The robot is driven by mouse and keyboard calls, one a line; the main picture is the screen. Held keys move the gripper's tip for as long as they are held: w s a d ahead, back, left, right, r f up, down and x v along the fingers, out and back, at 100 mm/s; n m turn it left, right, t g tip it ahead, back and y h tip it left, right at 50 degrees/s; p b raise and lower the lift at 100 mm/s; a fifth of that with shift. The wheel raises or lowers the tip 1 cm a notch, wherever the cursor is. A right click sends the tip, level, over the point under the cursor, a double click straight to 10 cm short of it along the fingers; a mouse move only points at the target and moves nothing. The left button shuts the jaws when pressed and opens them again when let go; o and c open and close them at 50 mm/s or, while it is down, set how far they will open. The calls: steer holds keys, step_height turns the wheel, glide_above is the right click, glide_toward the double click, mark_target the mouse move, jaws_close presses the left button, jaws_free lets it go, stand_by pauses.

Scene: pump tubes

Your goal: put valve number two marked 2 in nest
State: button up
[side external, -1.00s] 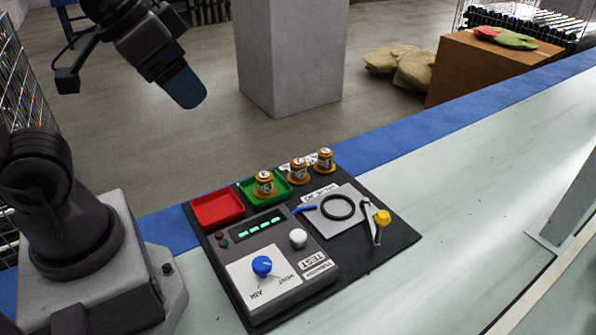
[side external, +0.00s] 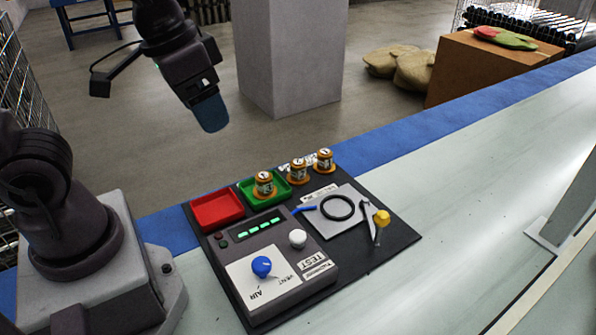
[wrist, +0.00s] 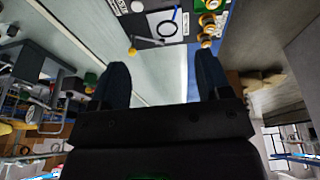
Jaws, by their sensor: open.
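Three small orange and white valves show in the side view. One valve (side external: 264,185) stands in the green tray (side external: 283,196). The middle valve (side external: 298,171) and the far valve (side external: 323,161) stand in a row on the mat's back edge. Their top marks are too small to tell which is number two. I cannot tell for sure which spot is the nest. My gripper (side external: 212,122) hangs high above the floor behind the mat, well away from the valves. In the wrist view its two fingers (wrist: 160,82) are spread with nothing between them.
A black mat (side external: 400,233) carries a red tray (side external: 216,208), a grey test box (side external: 278,268) with blue and white knobs, and a grey plate (side external: 330,228) with a black ring (side external: 338,207). A yellow-knobbed lever (side external: 382,217) stands at right. The bench right of it is clear.

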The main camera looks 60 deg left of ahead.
steer(key=w+a+f+n+g, duration=0.2)
steer(key=w+f+n, duration=0.1)
steer(key=w+f, duration=0.55)
steer(key=n+t+y, duration=0.2)
steer(key=n+y, duration=0.2)
steer(key=n, duration=0.2)
glide_toward(298, 162)
steer(key=x, duration=0.6)
steer(key=shift+f, duration=0.4)
steer(key=shift+x, duration=2.7)
steer(key=shift+w+a, duration=0.1)
steer(key=shift+r, duration=0.1)
steer(key=c, duration=0.9)
